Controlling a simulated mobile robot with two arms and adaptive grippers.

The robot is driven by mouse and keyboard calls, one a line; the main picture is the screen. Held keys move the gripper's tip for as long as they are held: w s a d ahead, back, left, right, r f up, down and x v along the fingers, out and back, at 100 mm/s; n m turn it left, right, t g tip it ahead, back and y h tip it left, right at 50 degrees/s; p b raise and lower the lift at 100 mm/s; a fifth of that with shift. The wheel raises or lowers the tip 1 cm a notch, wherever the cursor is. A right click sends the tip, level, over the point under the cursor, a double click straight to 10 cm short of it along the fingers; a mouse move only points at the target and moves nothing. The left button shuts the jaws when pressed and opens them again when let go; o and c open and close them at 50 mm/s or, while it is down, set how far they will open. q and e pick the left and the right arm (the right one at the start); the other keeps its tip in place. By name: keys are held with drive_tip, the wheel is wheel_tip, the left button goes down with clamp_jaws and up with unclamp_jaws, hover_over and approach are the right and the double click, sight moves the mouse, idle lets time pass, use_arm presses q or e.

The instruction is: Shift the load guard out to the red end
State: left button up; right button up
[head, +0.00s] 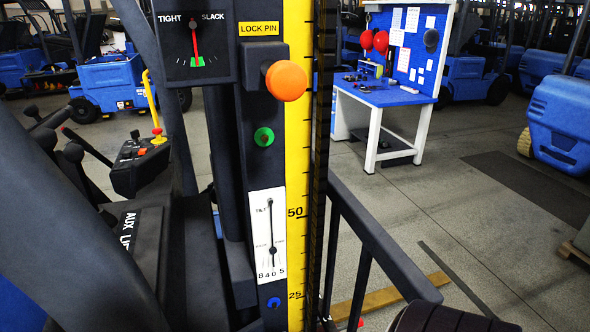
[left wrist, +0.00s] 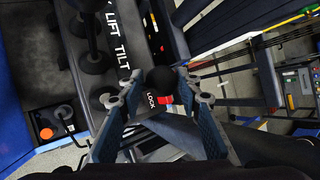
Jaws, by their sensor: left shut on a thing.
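My left gripper (left wrist: 162,86) is shut on a black ball knob (left wrist: 161,78), which shows between its two blue-grey fingers in the left wrist view. A red piece (left wrist: 166,98) and a LOCK label (left wrist: 157,103) lie right by the knob. In the head view a black rail (head: 385,240) runs out at the right of the mast; I cannot tell whether it is the load guard. A small red patch (head: 359,322) shows low by its posts. The left gripper is hidden in the head view, and my right gripper is not in view.
Black levers with LIFT and TILT labels (left wrist: 115,45) stand beside the held knob. The mast has a yellow scale (head: 296,130), an orange lock-pin knob (head: 286,81) and a TIGHT/SLACK gauge (head: 195,45), its needle upright. A blue workbench (head: 385,95) stands behind, with open floor around.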

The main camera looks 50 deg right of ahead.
use_arm(q)
drive_tip(key=shift+s+f, duration=0.15)
idle(0.3)
drive_tip(key=shift+w+a, duration=0.3)
drive_tip(key=w+a, duration=0.1)
drive_tip(key=a+p, duration=0.1)
drive_tip(key=w+a+r+p, duration=0.1)
drive_tip(key=a, duration=0.1)
drive_tip(key=shift+w+r, duration=0.1)
drive_tip(key=shift+w, duration=0.2)
drive_tip(key=shift+c, duration=0.3)
drive_tip(key=shift+w+a, duration=0.2)
drive_tip(key=shift+a, duration=0.05)
drive_tip(key=shift+r, duration=0.1)
drive_tip(key=o, duration=0.9)
